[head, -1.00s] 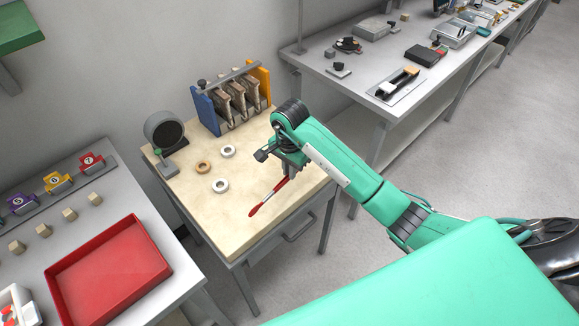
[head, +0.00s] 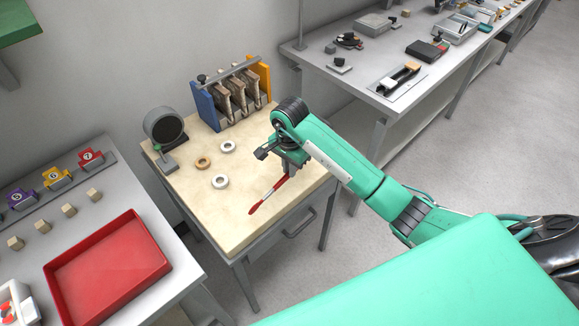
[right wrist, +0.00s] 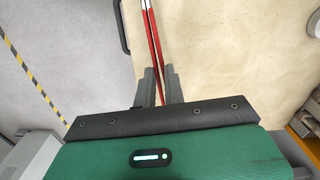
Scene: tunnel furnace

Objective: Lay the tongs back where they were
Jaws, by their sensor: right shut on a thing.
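The tongs (head: 268,194), red at the ends with a pale middle, are at the front right of the wooden-topped table (head: 205,228). My right gripper (head: 289,172) is shut on their rear end and points down over the table. In the right wrist view the red and white tongs (right wrist: 153,40) run out from between the fingers of the right gripper (right wrist: 158,75), over the pale tabletop. I cannot tell whether the tongs touch the table or hang just above it. My left gripper is not in view.
Two white rings (head: 220,181) and a tan ring (head: 203,162) lie left of the tongs. A round dark-faced device (head: 165,127) and a blue and yellow rack (head: 233,98) stand at the back. A red tray (head: 108,270) is on the left bench.

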